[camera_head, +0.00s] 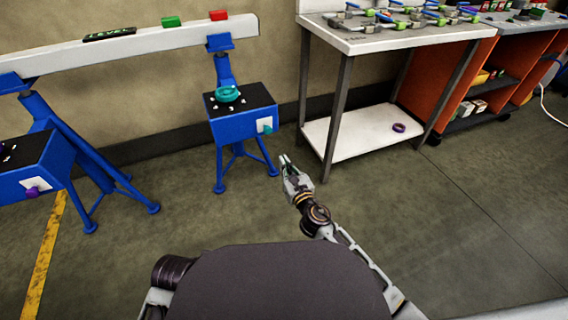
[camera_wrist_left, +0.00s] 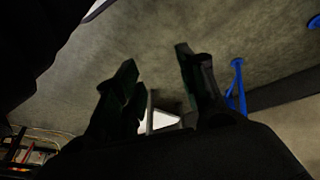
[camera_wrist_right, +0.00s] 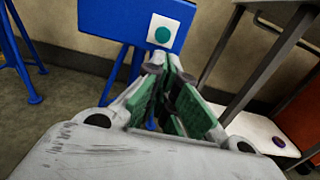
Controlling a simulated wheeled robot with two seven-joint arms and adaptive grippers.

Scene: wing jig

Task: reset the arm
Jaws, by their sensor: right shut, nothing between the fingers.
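My right gripper (camera_head: 286,160) is out in front of me over the floor, between the blue stand and the white-topped table. In the right wrist view, its green-padded fingers (camera_wrist_right: 170,78) are together with nothing between them. My left gripper (camera_wrist_left: 155,62) shows dark in its own wrist view, its two fingers apart and nothing seen between them. The left gripper is not visible in the head view.
A blue stand (camera_head: 232,127) carries a teal ring (camera_head: 228,94) and a teal button (camera_wrist_right: 162,35). A long white beam (camera_head: 150,48) rests on blue supports. A table (camera_head: 385,42) holds several tools; a purple ring (camera_head: 399,128) lies on its lower shelf. Floor at right is clear.

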